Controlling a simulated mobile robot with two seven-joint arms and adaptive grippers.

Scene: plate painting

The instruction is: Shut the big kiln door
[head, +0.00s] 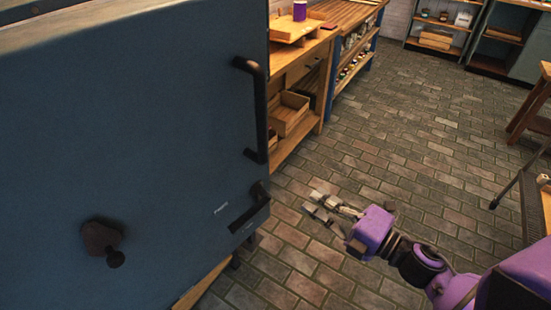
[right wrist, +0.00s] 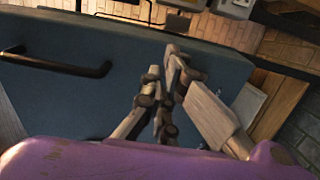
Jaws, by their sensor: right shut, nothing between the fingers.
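The big kiln door (head: 150,140) is a large dark blue panel filling the left of the head view. A black bar handle (head: 253,110) stands upright near its right edge, with a dark latch (head: 250,212) below. A brown knob (head: 102,240) sticks out lower left. I cannot tell whether the door is fully shut. My right gripper (head: 317,207) is shut and empty, right of the door's lower right edge and apart from the handle. The right wrist view shows the gripper (right wrist: 172,60) before the blue panel (right wrist: 130,40), with the handle (right wrist: 60,63) at left. My left gripper is out of view.
A wooden workbench (head: 300,70) with trays and shelves stands behind the door's right edge. Shelving (head: 440,30) lines the back wall. A wooden stool or table (head: 530,110) stands at the right edge. The brick floor (head: 400,150) between them is clear.

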